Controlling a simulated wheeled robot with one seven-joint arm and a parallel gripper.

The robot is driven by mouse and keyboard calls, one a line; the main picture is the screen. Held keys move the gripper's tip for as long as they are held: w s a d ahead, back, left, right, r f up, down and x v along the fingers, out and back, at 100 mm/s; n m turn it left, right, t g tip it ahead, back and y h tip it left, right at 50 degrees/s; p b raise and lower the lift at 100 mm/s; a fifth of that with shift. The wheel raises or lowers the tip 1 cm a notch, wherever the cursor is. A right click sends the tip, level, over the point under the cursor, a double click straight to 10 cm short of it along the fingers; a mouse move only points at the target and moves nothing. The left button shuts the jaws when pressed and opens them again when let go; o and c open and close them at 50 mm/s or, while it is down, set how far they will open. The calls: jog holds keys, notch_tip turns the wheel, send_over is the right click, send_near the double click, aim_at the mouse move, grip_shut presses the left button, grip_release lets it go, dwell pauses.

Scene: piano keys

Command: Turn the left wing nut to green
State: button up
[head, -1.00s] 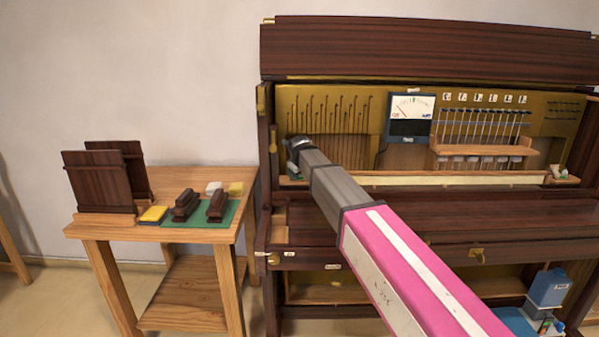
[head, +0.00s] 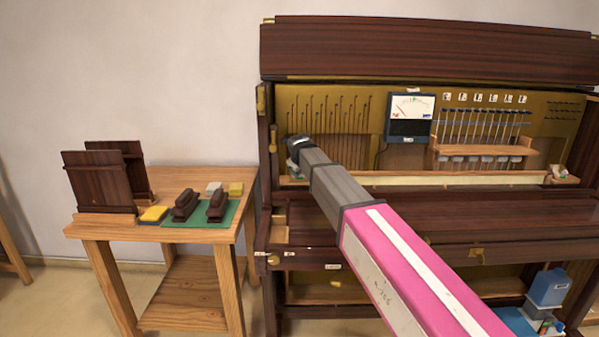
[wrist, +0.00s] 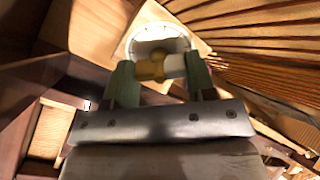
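The left wing nut (wrist: 158,68), brass with a pale end, sits in front of a round white-rimmed dial (wrist: 160,32) in the wrist view. My gripper (wrist: 160,76) has its two green fingers on either side of the nut, and they appear to touch its ends. In the head view my gripper is mostly hidden behind my wrist, at the left end of the open piano (head: 330,236). The nut is hidden there. A meter (head: 409,117) with a white face stands in the piano; its fine needle reading is too small to tell surely.
A wooden shelf (head: 485,146) with hanging hammers is right of the meter. Strings and pins lie behind my wrist. A side table (head: 180,180) at the left holds dark panels, brushes and small blocks. A blue container (head: 548,287) stands at lower right.

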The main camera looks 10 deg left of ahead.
jog(key=shift+m, duration=1.9)
jog(key=o, duration=0.9)
jog(key=shift+s, duration=0.1)
jog(key=shift+v, duration=5.45)
